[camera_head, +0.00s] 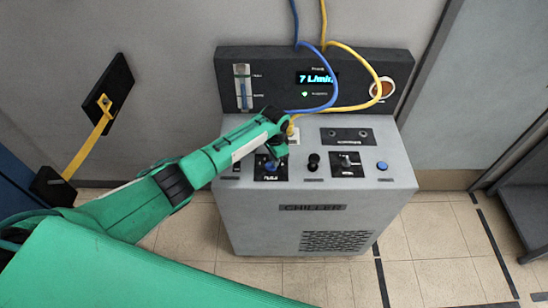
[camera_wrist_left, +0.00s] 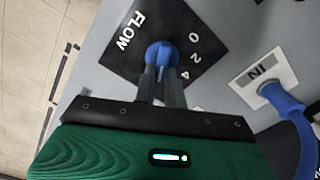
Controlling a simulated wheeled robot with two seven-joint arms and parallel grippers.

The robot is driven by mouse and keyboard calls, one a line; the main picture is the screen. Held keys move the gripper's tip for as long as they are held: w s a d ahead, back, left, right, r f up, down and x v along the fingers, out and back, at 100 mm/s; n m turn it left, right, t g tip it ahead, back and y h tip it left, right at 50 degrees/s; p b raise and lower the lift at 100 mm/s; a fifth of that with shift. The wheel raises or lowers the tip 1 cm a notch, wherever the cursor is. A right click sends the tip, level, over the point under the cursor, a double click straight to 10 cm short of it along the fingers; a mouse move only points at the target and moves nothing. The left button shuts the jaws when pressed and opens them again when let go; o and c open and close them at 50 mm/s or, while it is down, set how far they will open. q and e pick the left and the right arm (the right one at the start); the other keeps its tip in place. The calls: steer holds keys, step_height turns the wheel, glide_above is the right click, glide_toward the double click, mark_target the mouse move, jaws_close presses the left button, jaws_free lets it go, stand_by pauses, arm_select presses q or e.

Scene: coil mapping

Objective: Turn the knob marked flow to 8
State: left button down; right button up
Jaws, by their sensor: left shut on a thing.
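The blue flow knob (camera_wrist_left: 160,53) sits on a black plate (camera_wrist_left: 124,58) marked FLOW, with 0, 2 and 4 readable on its scale in the left wrist view. My left gripper (camera_wrist_left: 161,78) is shut on the knob, its two dark fingers on either side of it. The higher scale numbers are hidden. In the head view, my left gripper (camera_head: 276,142) reaches down to the chiller (camera_head: 325,185), over the black flow plate (camera_head: 271,172). The chiller's display (camera_head: 316,79) reads 7 L/min, with a small green light below. My right gripper is not in view.
A blue hose (camera_wrist_left: 291,104) meets the port marked IN close by the knob. A yellow hose (camera_head: 367,72) arches over the chiller top. A black knob (camera_head: 314,160), a second black plate (camera_head: 346,164) and a blue button (camera_head: 382,166) lie to the right.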

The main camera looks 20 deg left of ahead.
arm_select(q)
steer(key=shift+s+d+m, duration=0.1)
steer(key=shift+m, duration=1)
steer(key=c, duration=1.5)
jaws_free()
steer(key=shift+o, duration=0.2)
steer(key=shift+r, duration=0.15)
step_height(320, 180, up, 14)
steer(key=b, duration=0.3)
steer(key=shift+f, duration=0.2)
